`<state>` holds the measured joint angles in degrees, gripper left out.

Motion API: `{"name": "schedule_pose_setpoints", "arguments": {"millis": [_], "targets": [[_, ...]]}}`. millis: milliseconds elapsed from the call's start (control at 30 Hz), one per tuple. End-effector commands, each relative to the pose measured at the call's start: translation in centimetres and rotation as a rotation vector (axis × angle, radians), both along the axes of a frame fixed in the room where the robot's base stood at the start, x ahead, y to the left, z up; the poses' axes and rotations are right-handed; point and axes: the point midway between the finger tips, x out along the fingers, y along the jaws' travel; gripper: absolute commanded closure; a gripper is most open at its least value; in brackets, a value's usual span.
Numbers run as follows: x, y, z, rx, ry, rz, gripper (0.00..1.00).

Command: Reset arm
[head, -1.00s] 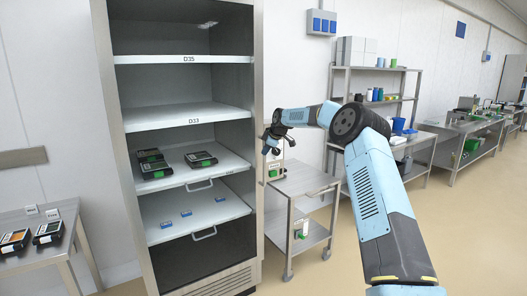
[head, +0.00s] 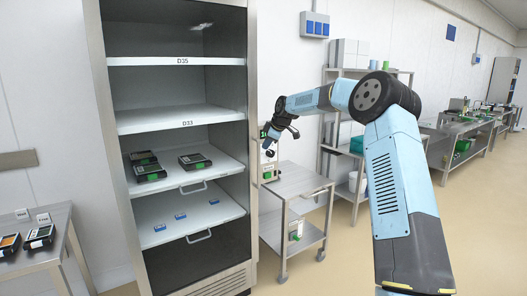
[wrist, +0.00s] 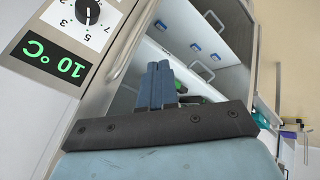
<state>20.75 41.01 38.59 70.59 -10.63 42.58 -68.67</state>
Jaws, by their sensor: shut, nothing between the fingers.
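My arm is light blue and black and reaches up from the lower right of the head view, bending left at its black elbow joint. My gripper (head: 268,148) hangs in front of the cabinet's right edge, above the steel cart, and holds nothing. In the wrist view its two dark blue fingers (wrist: 161,84) lie side by side, shut. They point toward the cabinet's inside.
The open cabinet (head: 245,125) has shelves with several black trays (head: 195,161) and blue labels on a lower shelf. A temperature panel (wrist: 60,45) is close in the wrist view. A steel cart (head: 300,185) stands below the gripper. A side table (head: 50,222) is at left.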

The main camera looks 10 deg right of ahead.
Motion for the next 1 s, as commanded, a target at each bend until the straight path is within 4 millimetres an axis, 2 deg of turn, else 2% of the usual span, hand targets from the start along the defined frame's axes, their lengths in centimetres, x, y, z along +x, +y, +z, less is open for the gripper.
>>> {"name": "schedule_pose_setpoints", "arguments": {"millis": [267,367,467,700,1000], "targets": [[-1.4,-0.2,1.7,-0.005,0.004,-0.004,1.00],[-2.9,0.5,2.6,-0.017,0.016,-0.019,1.00],[-5.3,1.2,3.9,-0.036,0.034,-0.051,1.00],[-12.2,2.3,6.9,-0.072,0.080,-0.165,1.00],[-21.4,1.8,9.8,-0.088,0.118,-0.344,1.00]]}}
